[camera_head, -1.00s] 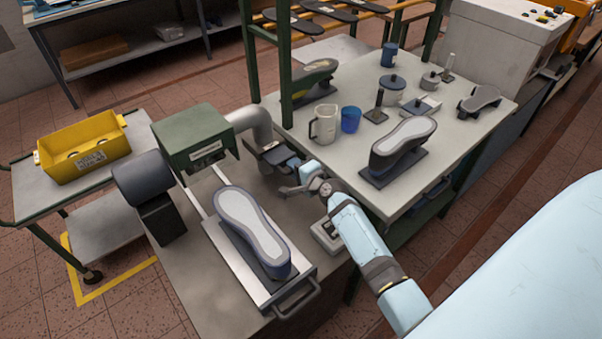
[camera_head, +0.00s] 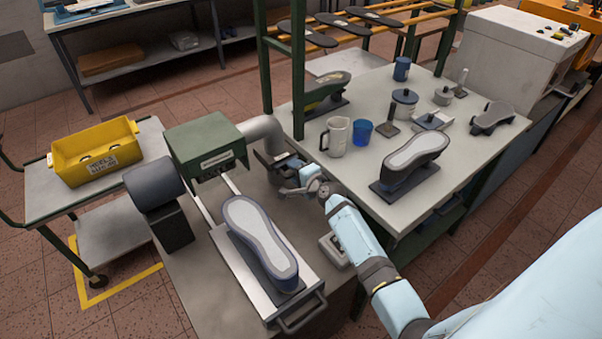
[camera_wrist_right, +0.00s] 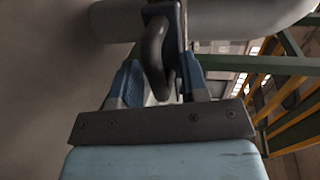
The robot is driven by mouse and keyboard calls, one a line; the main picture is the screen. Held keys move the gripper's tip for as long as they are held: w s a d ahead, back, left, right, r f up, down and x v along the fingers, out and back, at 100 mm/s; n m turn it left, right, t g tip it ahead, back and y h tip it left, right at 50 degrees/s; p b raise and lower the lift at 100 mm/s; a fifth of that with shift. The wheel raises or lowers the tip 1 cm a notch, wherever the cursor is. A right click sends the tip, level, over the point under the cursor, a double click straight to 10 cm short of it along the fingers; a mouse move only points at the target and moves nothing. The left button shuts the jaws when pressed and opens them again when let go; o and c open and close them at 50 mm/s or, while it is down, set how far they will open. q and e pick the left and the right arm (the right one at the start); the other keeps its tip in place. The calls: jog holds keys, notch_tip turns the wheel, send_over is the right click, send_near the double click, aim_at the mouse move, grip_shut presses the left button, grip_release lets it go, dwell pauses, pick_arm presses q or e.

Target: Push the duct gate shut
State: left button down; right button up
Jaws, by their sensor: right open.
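The grey duct (camera_head: 264,130) bends out of the green machine housing (camera_head: 207,145) and down to the bench; it also crosses the top of the right wrist view (camera_wrist_right: 215,22). A dark gate part (camera_head: 266,163) shows at the duct's lower end, partly hidden by my gripper. My right gripper (camera_head: 287,165) is open beside it. In the right wrist view a dark rounded handle-like piece (camera_wrist_right: 156,48) stands between the blue fingers (camera_wrist_right: 160,82). Whether they touch it, and how far the gate stands open, I cannot tell. My left gripper is out of view.
A shoe last (camera_head: 260,237) lies on a metal slide tray (camera_head: 247,275) in front of the housing. A small grey box (camera_head: 334,249) sits near my right forearm. The right-hand table holds a white jug (camera_head: 337,137), a blue cup (camera_head: 361,131) and another last (camera_head: 414,158).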

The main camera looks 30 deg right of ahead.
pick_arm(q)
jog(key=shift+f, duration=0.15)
pick_arm(e)
jog(key=v, duration=1.3)
jog(key=shift+s, duration=0.3)
jog(key=shift+d, duration=0.15)
